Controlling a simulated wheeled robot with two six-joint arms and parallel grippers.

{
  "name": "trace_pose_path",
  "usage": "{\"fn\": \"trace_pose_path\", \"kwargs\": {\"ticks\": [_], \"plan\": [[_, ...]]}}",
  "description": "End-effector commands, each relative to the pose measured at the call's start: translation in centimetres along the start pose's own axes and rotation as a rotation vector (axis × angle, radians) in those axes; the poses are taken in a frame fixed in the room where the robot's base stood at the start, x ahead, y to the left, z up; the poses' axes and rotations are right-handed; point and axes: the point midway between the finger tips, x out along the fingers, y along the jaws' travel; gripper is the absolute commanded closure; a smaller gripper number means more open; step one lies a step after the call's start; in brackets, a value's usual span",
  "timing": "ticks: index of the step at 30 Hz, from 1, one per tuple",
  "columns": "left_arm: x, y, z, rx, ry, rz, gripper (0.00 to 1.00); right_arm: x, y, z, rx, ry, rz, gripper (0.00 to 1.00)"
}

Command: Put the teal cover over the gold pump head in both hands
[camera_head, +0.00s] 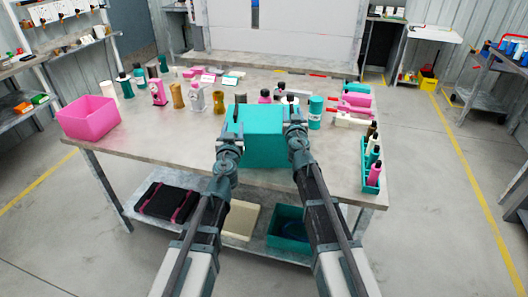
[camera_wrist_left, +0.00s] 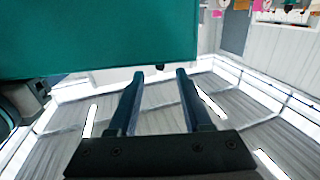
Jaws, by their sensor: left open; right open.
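The teal cover (camera_head: 262,148), a large box shape, is at the front middle of the table, between my two grippers. My left gripper (camera_head: 231,128) is at its left side and my right gripper (camera_head: 294,122) at its right side. In the left wrist view the cover (camera_wrist_left: 100,38) fills the upper left, and the open left fingers (camera_wrist_left: 160,74) have nothing between them. I cannot tell whether either gripper touches the cover. A gold hourglass-shaped piece (camera_head: 177,96) stands behind to the left. I cannot tell which gold part is the pump head; the cover hides what is behind it.
A pink bin (camera_head: 88,118) stands at the table's left end. A teal rack of bottles (camera_head: 371,178) is at the right edge. A teal cylinder (camera_head: 315,112) stands close right of my right gripper. Several pumps and bottles line the back. The table's front left is clear.

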Motion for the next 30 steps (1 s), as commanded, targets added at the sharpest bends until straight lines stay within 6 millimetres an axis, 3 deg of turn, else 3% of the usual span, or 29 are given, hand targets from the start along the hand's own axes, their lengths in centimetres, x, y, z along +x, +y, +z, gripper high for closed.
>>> {"fn": "trace_pose_path", "kwargs": {"ticks": [1,4,14,20,30], "plan": [[-1.2,0.0,0.0,0.0,0.0,0.0,0.51,0.0,0.0,0.0,0.0,0.0,0.0,0.51],[-2.0,0.0,0.0,0.0,0.0,0.0,0.51,0.0,0.0,0.0,0.0,0.0,0.0,0.51],[-2.0,0.0,0.0,0.0,0.0,-0.001,0.51,-0.8,0.0,0.0,0.0,0.0,0.0,0.51],[-2.0,0.0,0.0,0.0,0.0,-0.001,0.51,-3.5,0.0,0.0,0.0,0.0,0.0,0.51],[-2.0,0.0,0.0,0.0,0.0,0.0,0.51,-10.3,0.0,0.0,0.0,0.0,-0.001,0.51]]}}
